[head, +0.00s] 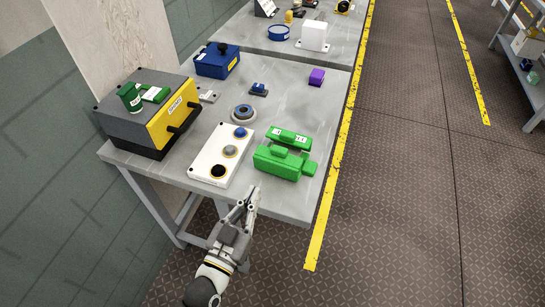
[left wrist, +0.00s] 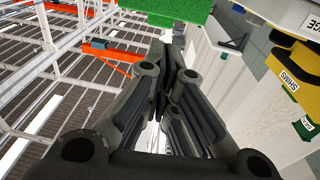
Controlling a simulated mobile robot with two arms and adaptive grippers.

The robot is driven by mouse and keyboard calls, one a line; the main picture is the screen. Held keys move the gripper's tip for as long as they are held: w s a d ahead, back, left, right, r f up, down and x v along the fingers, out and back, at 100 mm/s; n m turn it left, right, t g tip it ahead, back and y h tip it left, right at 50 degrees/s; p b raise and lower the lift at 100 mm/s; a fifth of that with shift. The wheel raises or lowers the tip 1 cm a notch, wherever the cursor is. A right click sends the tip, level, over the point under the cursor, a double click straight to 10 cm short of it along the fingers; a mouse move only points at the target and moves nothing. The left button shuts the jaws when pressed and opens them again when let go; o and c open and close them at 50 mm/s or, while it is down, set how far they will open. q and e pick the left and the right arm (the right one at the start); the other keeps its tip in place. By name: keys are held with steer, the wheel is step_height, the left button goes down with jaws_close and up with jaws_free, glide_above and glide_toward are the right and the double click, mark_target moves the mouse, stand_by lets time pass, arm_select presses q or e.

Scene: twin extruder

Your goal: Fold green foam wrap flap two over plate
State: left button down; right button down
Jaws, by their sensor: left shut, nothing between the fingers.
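The green foam wrap (head: 276,163) lies near the front right of the grey table, with green flap pieces around it. A rear green piece (head: 290,139) carries small white labels, and a green tab (head: 309,168) sticks out at the right. I cannot tell which flap is number two, and no bare plate surface is clear. My left gripper (head: 252,194) is shut and empty at the table's front edge, in front of and left of the wrap, apart from it. In the left wrist view, green foam (left wrist: 175,9) shows at the top, beyond the shut fingers (left wrist: 167,60). My right gripper is out of view.
A white panel (head: 208,165) with round knobs lies left of the wrap. A grey and yellow SHIMS box (head: 168,125) stands at the left. A blue box (head: 217,61), a grey ring (head: 243,113) and a purple block (head: 317,76) are farther back. The table right of the panel's back end has free room.

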mark_target(274, 162)
arm_select(q)
steer(key=p+x, duration=0.2)
steer(key=x, duration=1)
steer(key=shift+w+d, duration=0.1)
steer(key=shift+w, duration=0.05)
steer(key=shift+w+d+r, duration=0.1)
steer(key=shift+w, duration=0.3)
steer(key=shift+r, duration=0.25)
steer(key=shift+w, duration=0.1)
